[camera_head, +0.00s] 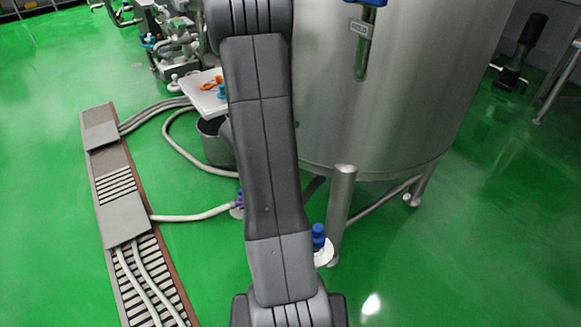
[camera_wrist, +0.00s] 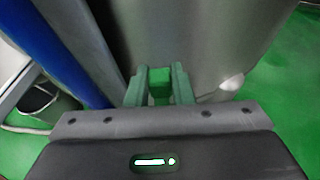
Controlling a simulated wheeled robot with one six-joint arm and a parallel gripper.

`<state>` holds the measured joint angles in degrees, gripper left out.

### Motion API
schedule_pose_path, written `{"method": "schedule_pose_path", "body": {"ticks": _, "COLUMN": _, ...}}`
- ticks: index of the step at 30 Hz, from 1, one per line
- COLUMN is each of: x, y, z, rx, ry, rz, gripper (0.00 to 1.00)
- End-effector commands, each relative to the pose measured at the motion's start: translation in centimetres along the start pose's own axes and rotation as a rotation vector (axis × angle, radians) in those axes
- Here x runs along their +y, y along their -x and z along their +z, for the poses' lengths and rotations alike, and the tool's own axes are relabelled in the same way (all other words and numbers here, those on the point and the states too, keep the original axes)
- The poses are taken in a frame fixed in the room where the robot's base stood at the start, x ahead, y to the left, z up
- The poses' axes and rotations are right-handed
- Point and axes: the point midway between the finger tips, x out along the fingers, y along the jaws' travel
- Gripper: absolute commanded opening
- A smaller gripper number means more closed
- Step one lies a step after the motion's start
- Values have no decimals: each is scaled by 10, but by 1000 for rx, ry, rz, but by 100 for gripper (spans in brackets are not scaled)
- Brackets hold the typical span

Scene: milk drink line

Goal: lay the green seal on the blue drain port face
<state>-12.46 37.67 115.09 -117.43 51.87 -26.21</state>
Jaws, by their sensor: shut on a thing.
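In the wrist view my gripper (camera_wrist: 159,74) is shut on a small green piece, the green seal (camera_wrist: 159,92), held between its two fingers in front of a grey metal surface. Only part of the seal shows. My gripper is out of the head view, where my arm runs up through the middle. A blue fitting (camera_head: 318,236) on a white disc stands low beside a steel post, right of my arm. I cannot tell whether it is the drain port. A thick blue bar (camera_wrist: 62,48) slants down the left of the wrist view.
A large steel tank (camera_head: 400,90) stands behind and right of my arm. A white table (camera_head: 203,95) with small orange and teal parts and a grey bucket (camera_head: 214,142) are left. Hoses cross a floor drain channel (camera_head: 123,218).

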Motion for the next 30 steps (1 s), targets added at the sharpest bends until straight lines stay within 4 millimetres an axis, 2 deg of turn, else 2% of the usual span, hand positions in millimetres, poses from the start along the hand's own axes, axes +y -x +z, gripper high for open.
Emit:
{"method": "schedule_pose_path", "body": {"ticks": 1, "x": -1, "y": -2, "z": -20, "rx": -1, "ry": -15, "rz": -33, "gripper": 0}}
{"method": "schedule_pose_path", "body": {"ticks": 6, "x": -16, "y": 2, "z": -56, "rx": 1, "ry": -72, "rz": -175, "gripper": 0}}
{"method": "schedule_pose_path", "body": {"ticks": 10, "x": -28, "y": 8, "z": -76, "rx": 1, "ry": -107, "rz": -257, "gripper": 0}}
{"method": "schedule_pose_path", "body": {"ticks": 19, "x": -38, "y": 14, "z": -91, "rx": 0, "ry": -134, "rz": -320, "gripper": 0}}
{"method": "schedule_pose_path", "body": {"ticks": 30, "x": -38, "y": 4, "z": -115, "rx": 1, "ry": -133, "rz": -319, "gripper": 0}}
